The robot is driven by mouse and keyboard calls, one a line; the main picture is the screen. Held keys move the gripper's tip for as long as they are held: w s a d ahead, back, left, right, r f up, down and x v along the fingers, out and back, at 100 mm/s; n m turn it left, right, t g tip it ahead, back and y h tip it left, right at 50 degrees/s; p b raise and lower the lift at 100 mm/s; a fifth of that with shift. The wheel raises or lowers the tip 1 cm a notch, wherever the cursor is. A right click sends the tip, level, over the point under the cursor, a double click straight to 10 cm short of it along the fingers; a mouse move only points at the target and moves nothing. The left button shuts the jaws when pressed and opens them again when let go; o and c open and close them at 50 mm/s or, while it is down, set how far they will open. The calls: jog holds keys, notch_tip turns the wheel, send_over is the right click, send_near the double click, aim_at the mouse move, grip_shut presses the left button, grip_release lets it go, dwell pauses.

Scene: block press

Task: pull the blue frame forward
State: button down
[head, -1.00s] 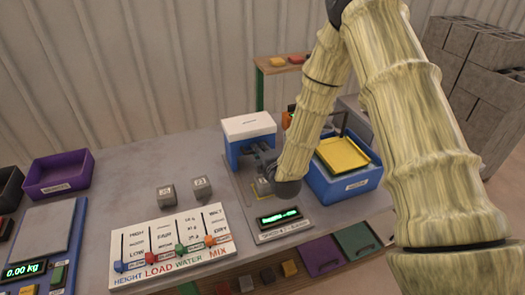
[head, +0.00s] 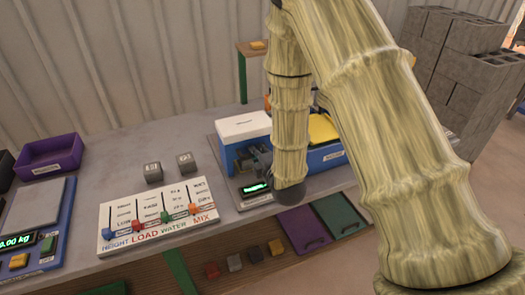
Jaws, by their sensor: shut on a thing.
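The blue frame (head: 228,156) with its white top (head: 243,125) stands upright on the press's grey base plate, in the middle of the head view. It is close behind the small green-lit display (head: 256,187). My gripper (head: 256,163) is dark and small in the view, at the front of the frame, shut on it. My bamboo-like arm reaches down from the top and hides the frame's right side and part of the gripper. The exact place of the fingertips on the frame is hard to make out.
A blue bin (head: 328,157) with a yellow tray (head: 322,128) stands close right of the frame, partly behind my arm. Two grey cubes (head: 153,172) and a slider board (head: 160,219) lie to the left. A purple bin (head: 48,155) and scale (head: 35,204) are farther left.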

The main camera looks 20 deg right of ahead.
jog(key=shift+s+a+f, duration=0.15)
jog(key=shift+s+a, duration=0.1)
jog(key=shift+s, duration=0.05)
jog(key=shift+d+f, duration=0.1)
jog(key=c, duration=1.7)
grip_release()
jog(key=shift+s, duration=0.1)
jog(key=shift+c, duration=0.2)
jog(key=shift+o, duration=1.3)
jog(key=shift+s+r, duration=0.1)
jog(key=shift+r, duration=0.15)
jog(key=shift+d+f, duration=0.1)
jog(key=a+v, duration=0.1)
jog(key=v, duration=0.6)
jog(key=shift+d, duration=0.45)
